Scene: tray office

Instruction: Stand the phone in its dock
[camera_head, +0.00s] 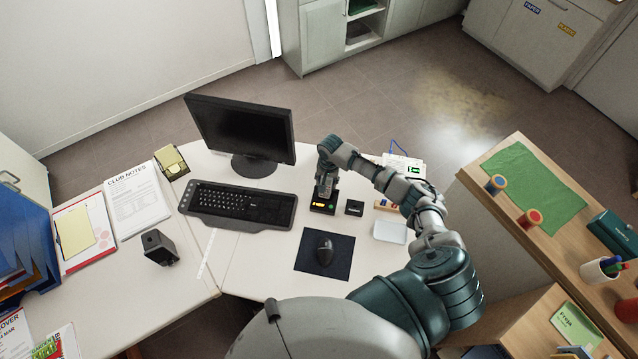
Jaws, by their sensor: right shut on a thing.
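My right gripper (325,188) reaches down over the desk, right of the monitor. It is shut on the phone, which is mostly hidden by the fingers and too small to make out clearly. The dock (323,208), a small black block with a lit orange-yellow patch, sits directly below the gripper on the white desk. I cannot tell whether the phone touches the dock or is seated in it. My left gripper is not in view.
A black keyboard (238,205) and monitor (240,128) stand left of the dock. A small black box (354,208) is close on its right. A mouse (325,251) on a dark mat (310,262) lies in front. A pale dish (390,231) lies further right.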

